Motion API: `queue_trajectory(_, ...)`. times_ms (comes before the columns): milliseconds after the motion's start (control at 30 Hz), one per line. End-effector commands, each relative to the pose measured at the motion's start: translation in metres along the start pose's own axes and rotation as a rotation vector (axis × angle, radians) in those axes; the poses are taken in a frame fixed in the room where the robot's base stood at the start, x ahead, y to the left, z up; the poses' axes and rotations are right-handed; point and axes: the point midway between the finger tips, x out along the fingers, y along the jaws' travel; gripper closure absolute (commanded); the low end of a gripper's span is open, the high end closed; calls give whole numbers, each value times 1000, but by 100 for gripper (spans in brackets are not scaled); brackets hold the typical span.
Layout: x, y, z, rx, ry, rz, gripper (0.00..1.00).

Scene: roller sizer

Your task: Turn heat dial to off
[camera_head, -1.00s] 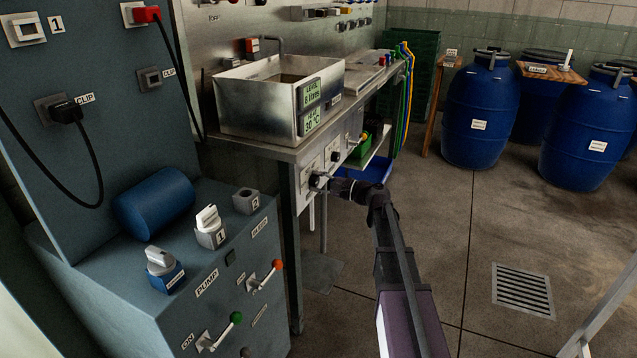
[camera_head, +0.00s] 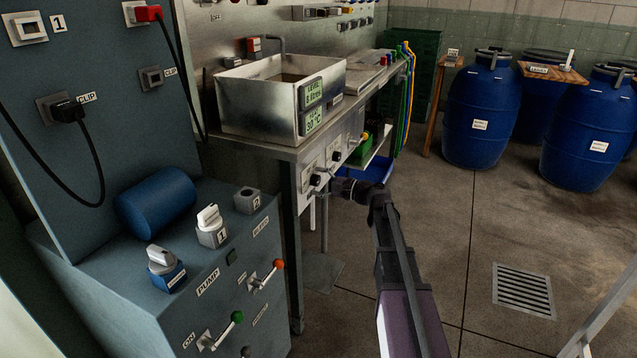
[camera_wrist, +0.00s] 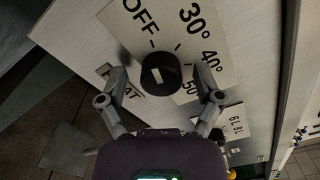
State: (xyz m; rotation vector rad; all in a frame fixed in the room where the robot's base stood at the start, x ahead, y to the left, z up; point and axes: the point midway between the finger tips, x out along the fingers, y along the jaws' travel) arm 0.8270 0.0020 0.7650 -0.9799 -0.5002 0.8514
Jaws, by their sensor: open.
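The heat dial is a round black knob with a white mark, on a pale panel; it shows in the wrist view (camera_wrist: 160,74) and small in the head view (camera_head: 315,180). Its scale plate (camera_wrist: 140,42) reads OFF, 30°, 40° and 50. I cannot tell which label the white mark points at. My gripper (camera_wrist: 162,76) is open, with one finger on each side of the dial; gaps seem to show between fingers and knob. In the head view my gripper (camera_head: 333,185) is at the table's front panel, its fingertips too small to make out.
A metal tank (camera_head: 262,112) with a level and 30 °C display stands above the dial panel. A blue-grey pump cabinet (camera_head: 180,290) with levers stands at left. Blue barrels (camera_head: 482,110) stand at back right.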

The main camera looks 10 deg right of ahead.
Motion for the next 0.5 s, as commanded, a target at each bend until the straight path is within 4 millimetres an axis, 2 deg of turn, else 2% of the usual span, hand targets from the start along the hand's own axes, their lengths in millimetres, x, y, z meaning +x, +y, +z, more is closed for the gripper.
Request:
queue_trajectory(267, -13, 0, 0, 0, 2, -1, 16)
queue_trajectory(500, -43, 0, 1, 0, 2, -1, 16)
